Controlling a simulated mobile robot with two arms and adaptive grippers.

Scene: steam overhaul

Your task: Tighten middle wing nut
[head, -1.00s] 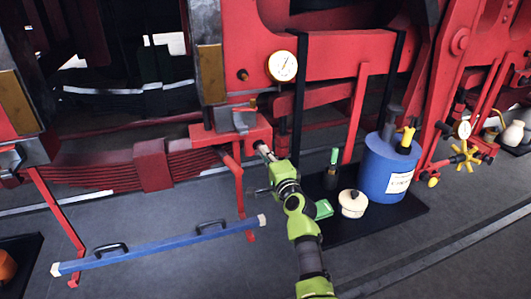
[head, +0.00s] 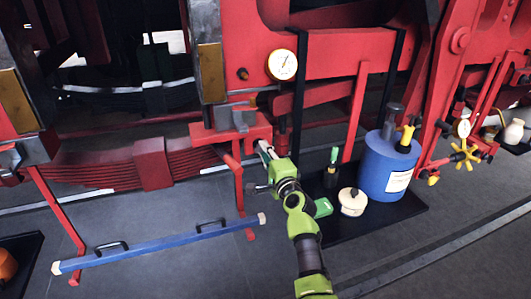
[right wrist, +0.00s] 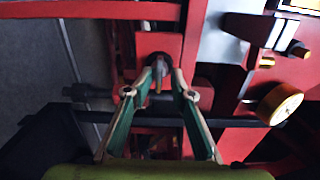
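My right gripper (head: 264,148) reaches up to the red bracket (head: 215,134) below the frame, with its fingertips close to the bracket's right end. In the right wrist view its two fingers (right wrist: 164,82) point at a dark round fitting (right wrist: 158,66) on a red block. A small brownish upright piece, perhaps a wing nut's wing, shows between the fingertips. The tips are a little apart, and I see no clear contact with it. In the head view the fingers hide that spot, and I cannot make out other wing nuts. My left gripper is not in view.
A blue bar (head: 170,245) with two handles lies at lower left. A dark mat (head: 345,228) right of my arm bears a blue canister (head: 388,168), a cream pot (head: 352,202) and a green item (head: 323,207). A round gauge (head: 282,65) sits above; it also shows in the right wrist view (right wrist: 280,104).

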